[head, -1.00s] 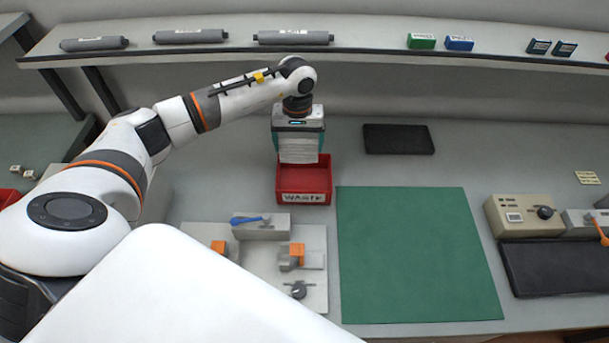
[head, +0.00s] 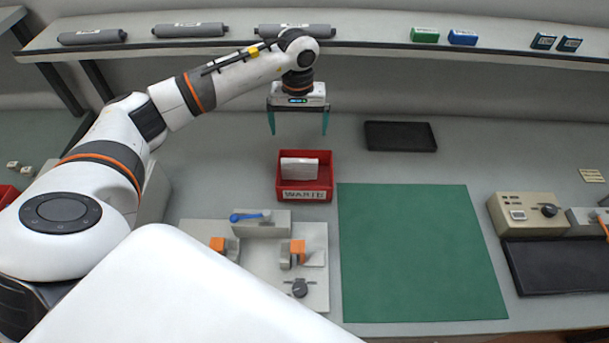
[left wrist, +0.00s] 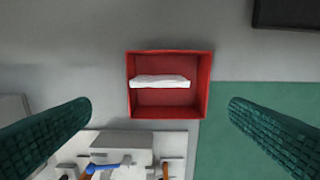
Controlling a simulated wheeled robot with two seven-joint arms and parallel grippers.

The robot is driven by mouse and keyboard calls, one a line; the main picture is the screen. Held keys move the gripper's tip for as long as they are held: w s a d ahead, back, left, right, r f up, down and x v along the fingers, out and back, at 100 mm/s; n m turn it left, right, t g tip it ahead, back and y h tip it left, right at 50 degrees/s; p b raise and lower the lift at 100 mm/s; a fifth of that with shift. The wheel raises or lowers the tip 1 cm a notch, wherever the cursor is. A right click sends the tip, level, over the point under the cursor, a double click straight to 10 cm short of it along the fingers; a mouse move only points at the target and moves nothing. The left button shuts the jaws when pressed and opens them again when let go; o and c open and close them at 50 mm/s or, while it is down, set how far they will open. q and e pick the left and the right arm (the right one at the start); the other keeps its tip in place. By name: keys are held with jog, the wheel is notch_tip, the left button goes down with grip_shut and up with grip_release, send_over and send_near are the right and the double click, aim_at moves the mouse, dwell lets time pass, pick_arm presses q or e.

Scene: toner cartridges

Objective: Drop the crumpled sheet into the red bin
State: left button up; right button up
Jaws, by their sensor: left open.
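The red bin (head: 304,194), labelled WASTE, stands on the bench behind the grey fixture plate. The white sheet (head: 299,168) is inside the bin, standing on edge and reaching up near the rim. In the left wrist view the sheet (left wrist: 160,81) lies across the inside of the red bin (left wrist: 203,85), within its walls. My left gripper (head: 298,132) is open and empty above and behind the bin, apart from the sheet. Its two teal fingers (left wrist: 160,125) are spread wide in the left wrist view. My right gripper is not in view.
A green mat (head: 420,255) lies right of the bin, and a black tray (head: 400,136) lies behind the mat. The grey fixture plate (head: 317,265) with orange parts is in front. A shelf (head: 370,42) with grey cylinders runs along the back.

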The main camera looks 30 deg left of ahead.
pick_arm(q)
notch_tip(320, 180, up, 7)
jog(key=b, duration=0.1)
jog(key=shift+f, duration=0.1)
dwell(0.5)
